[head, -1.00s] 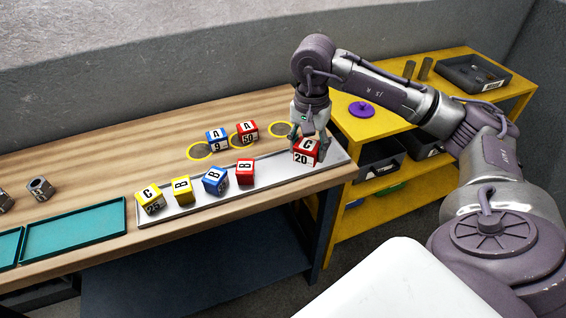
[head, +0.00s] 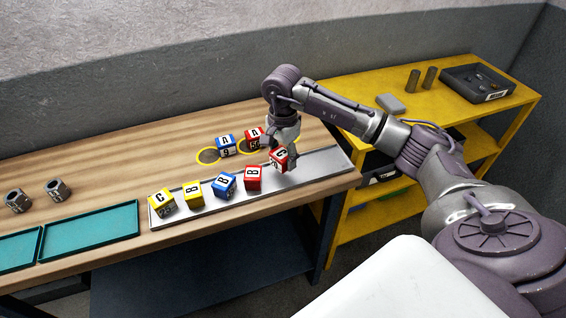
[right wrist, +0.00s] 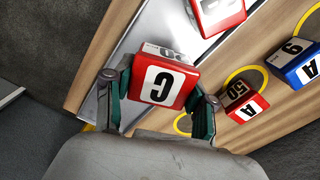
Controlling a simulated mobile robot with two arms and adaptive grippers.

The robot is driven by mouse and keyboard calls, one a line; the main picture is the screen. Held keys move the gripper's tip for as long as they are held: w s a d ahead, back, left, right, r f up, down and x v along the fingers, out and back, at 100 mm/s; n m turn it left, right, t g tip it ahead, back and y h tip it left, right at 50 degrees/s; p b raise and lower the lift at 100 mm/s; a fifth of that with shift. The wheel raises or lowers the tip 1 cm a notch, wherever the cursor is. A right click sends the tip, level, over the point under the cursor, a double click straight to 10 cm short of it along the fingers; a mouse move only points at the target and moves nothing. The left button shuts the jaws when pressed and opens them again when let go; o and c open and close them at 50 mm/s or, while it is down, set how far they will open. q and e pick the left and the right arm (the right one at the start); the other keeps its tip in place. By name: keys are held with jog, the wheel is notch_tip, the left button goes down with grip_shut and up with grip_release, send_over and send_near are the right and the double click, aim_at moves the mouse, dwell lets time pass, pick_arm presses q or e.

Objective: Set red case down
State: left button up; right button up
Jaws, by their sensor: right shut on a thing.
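My right gripper (head: 281,146) is shut on the red case (head: 279,160) marked C and 20. In the head view the case is slightly tilted and is over or at the tray's back edge; I cannot tell whether it touches the tray. In the right wrist view the red case (right wrist: 160,85) sits between both fingers, its C face showing. The long pale tray (head: 325,163) holds a row: a yellow C case (head: 162,202), a yellow B case (head: 193,192), a blue B case (head: 225,185) and a red B case (head: 253,178). My left gripper is not in view.
Behind the tray, a blue A case (head: 225,146) and a red A case (head: 254,137) stand by yellow rings (head: 208,156). The tray's right end is bare. Teal trays (head: 92,232) and metal nuts (head: 58,190) lie left. A yellow shelf (head: 440,112) stands right.

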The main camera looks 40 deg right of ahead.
aim_at(283, 153)
notch_tip(283, 153, down, 3)
jog(key=shift+f+p, duration=0.2)
jog(key=shift+p, duration=0.5)
jog(key=shift+f, duration=0.35)
jog(key=o, duration=1.3)
jog(key=shift+r, duration=0.2)
jog(key=shift+r+b, duration=0.25)
jog(key=shift+b, duration=0.05)
notch_tip(283, 153, up, 11)
jog(key=b, duration=0.3)
jog(key=shift+r, duration=0.2)
